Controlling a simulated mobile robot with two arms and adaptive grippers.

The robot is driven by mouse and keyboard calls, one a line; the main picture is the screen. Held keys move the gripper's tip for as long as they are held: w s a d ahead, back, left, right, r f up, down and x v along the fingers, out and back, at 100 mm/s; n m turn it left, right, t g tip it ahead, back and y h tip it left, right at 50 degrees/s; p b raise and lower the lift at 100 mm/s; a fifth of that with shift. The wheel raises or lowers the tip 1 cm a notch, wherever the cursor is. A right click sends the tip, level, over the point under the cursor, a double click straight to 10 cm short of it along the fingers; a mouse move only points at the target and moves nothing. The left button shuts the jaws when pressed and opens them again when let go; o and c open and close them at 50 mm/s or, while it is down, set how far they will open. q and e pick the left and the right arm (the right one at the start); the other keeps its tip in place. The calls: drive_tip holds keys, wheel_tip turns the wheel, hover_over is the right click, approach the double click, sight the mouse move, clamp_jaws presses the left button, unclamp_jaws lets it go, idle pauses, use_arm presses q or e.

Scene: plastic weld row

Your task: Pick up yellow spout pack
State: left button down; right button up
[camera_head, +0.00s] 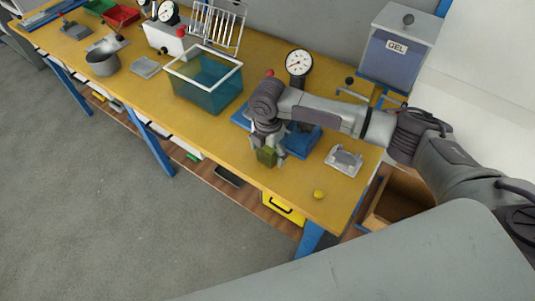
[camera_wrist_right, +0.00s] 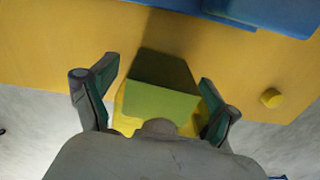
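A boxy olive-yellow pack (camera_head: 266,156), which looks like the yellow spout pack, stands near the front edge of the workbench. It also shows in the right wrist view (camera_wrist_right: 160,85), between the fingers. My right gripper (camera_head: 268,146) is over it from above, with one finger on each side. In the wrist view the right gripper (camera_wrist_right: 155,92) is open, with a gap at the left finger and the right finger close to the pack. Its lower part is partly hidden by the gripper body, and no spout can be made out. My left gripper is not in view.
A blue fixture (camera_head: 303,140) is close behind the gripper, and a grey metal fixture (camera_head: 344,160) is to the right. A small yellow knob (camera_head: 319,194) is near the bench corner. A teal bin (camera_head: 207,85) stands left. A dial gauge (camera_head: 299,63) is behind.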

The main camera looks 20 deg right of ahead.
drive_tip(key=c, duration=1)
drive_tip(key=shift+o, duration=0.2)
drive_tip(key=shift+r, duration=0.1)
wheel_tip(320, 180, up, 10)
drive_tip(key=shift+f+b, duration=0.1)
drive_tip(key=shift+b, duration=0.45)
drive_tip(key=shift+c, duration=0.2)
